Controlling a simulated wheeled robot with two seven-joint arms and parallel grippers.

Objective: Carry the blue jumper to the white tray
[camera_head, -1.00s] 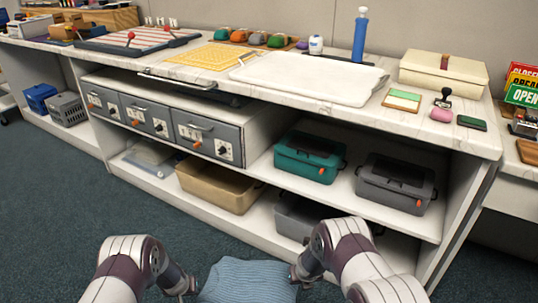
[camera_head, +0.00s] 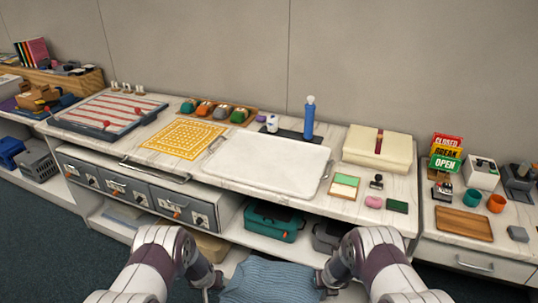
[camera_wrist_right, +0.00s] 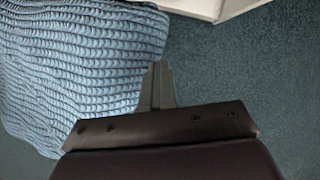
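The blue jumper (camera_head: 268,281) is knitted and hangs between my two grippers at the bottom of the head view. My left gripper (camera_head: 214,286) is at its left edge and my right gripper (camera_head: 321,284) at its right edge; both appear shut on it, though the fingertips are small or hidden there. The right wrist view shows the jumper (camera_wrist_right: 80,70) at the narrow, closed fingers of my right gripper (camera_wrist_right: 158,75), above the carpet. The white tray (camera_head: 268,166) lies flat and empty on the counter, ahead of and above the jumper.
Left of the tray are a yellow patterned mat (camera_head: 183,138) and a striped board (camera_head: 108,112). A blue bottle (camera_head: 309,118) stands behind it. A cream box (camera_head: 378,149) and small stamp items are to its right. The counter's front edge lies between jumper and tray.

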